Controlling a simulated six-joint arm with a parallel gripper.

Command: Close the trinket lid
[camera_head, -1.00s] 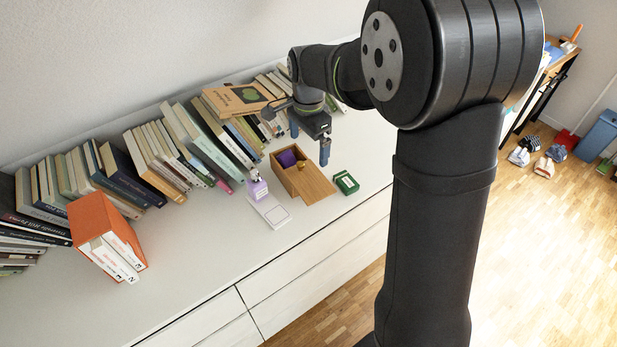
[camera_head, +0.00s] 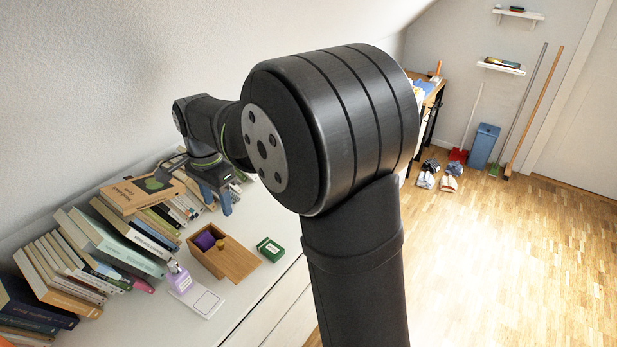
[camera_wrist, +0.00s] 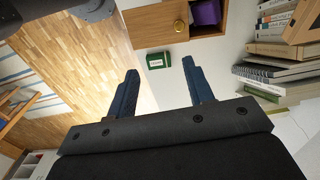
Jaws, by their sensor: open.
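The wooden trinket box (camera_head: 205,264) stands on the white dresser top, partly open. Its wooden lid (camera_head: 239,262), with a brass-coloured knob (camera_head: 221,243), covers the front part. A purple thing (camera_head: 206,240) shows in the open part behind. In the wrist view the lid (camera_wrist: 150,27), knob (camera_wrist: 179,26) and purple thing (camera_wrist: 207,13) are at the top, cut off by the frame. My gripper (camera_head: 215,207) is open, above the dresser behind the box. In the wrist view its blue fingers (camera_wrist: 159,72) are apart with nothing between them; the box lies beyond the tips.
A small green box (camera_head: 270,249) lies right of the trinket box. A purple-white bottle (camera_head: 178,278) and a white card-like thing (camera_head: 204,301) are at its left front. Rows of books (camera_head: 100,245) line the wall. The dresser's front edge is close to the green box.

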